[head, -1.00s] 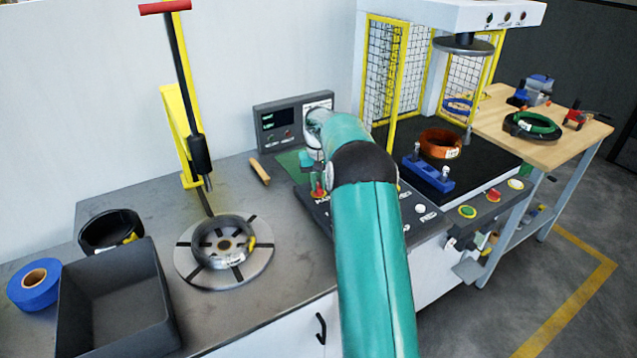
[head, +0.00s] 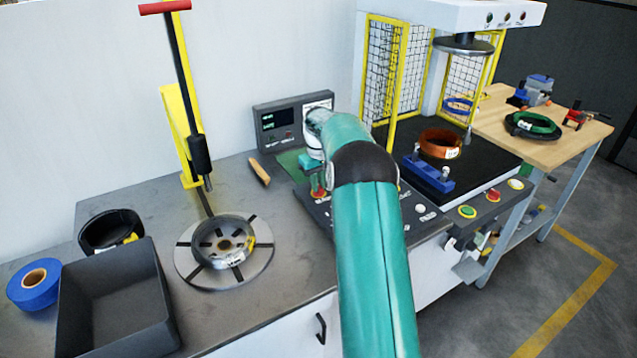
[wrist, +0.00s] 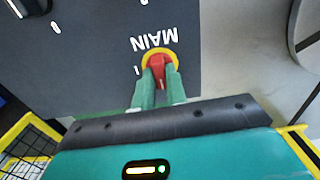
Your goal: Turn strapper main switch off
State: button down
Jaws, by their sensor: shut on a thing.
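The main switch (wrist: 158,63) is a red knob on a yellow round base, beside the printed word MAIN on a dark panel in the wrist view. My gripper (wrist: 159,76) has its two green fingers closed on the red knob, one on each side. The knob's lower part is hidden between the fingers. My teal arm covers much of that panel.
A display box (head: 290,122) stands behind the panel. A turntable (head: 258,268) with a coil and a grey bin (head: 118,305) are at the left. A blue clamp block (head: 428,175) and a copper coil (head: 440,143) sit at the right, by yellow mesh guards (head: 383,75).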

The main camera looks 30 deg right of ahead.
jog(key=c, duration=1.4)
grip_release()
jog(key=shift+c, duration=0.2)
notch_tip(320, 180, up, 14)
